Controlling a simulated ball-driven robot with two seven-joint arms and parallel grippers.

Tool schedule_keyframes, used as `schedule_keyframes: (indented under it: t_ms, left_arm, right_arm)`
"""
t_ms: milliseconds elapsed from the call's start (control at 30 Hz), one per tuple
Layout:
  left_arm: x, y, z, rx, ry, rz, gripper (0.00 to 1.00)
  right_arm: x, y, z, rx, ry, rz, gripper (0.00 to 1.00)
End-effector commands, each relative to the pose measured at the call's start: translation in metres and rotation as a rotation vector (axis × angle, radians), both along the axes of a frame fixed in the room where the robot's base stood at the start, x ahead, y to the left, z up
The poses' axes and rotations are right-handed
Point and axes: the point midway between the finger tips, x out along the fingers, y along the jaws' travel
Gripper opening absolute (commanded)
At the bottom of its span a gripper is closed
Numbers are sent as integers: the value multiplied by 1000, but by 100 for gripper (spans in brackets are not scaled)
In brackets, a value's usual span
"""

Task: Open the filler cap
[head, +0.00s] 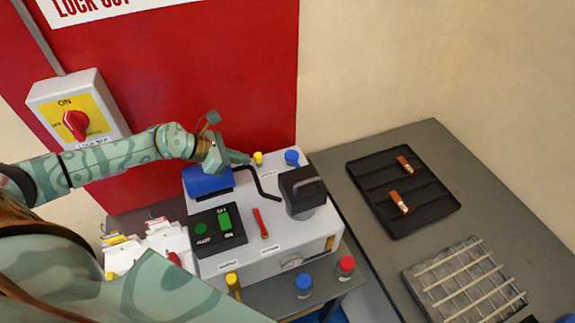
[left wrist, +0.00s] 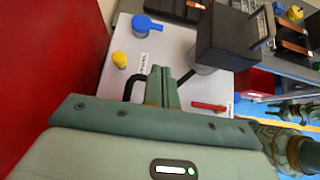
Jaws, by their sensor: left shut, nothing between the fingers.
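A blue round cap with a tab (head: 292,157) sits at the back of the light grey machine's top (head: 215,265). It shows at the upper left in the left wrist view (left wrist: 142,26), closed down on the surface. A smaller yellow cap (head: 258,158) stands to its left, and in the left wrist view (left wrist: 119,59) it is nearer the fingers. The labels are too small to read, so I cannot tell which is the filler cap. My left gripper (head: 246,160) is shut and empty, close to the yellow cap and a bent black rod (head: 262,185).
A dark block with a handle (head: 303,192), a blue cylinder (head: 208,182), a control panel (head: 218,230) and a red lever (head: 260,222) crowd the machine top. A black tray (head: 387,222) and a slatted rack (head: 465,285) are on the right bench. A red wall stands behind.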

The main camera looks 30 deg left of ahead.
Motion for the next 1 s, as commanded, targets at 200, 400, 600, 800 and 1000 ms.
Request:
schedule_keyframes:
  t_ms: [200, 400, 600, 800, 1000]
  left_arm:
    - [29, -26, -29, -4, -3, 1, 0]
    - [54, -50, -57, -4, 0, 0, 0]
    - [79, -71, -84, -3, -1, 1, 0]
    - [95, -84, -102, -2, 0, 1, 0]
    - [101, -90, -108, -1, -1, 0, 0]
  right_arm:
    - [0, -4, 3, -6, 0, 1, 36]
    - [6, -4, 1, -4, -9, 1, 36]
    - [6, -2, -7, -2, -9, -1, 36]
    - [6, 3, -14, 4, -8, -3, 36]
    - [6, 4, -15, 6, -8, -3, 36]
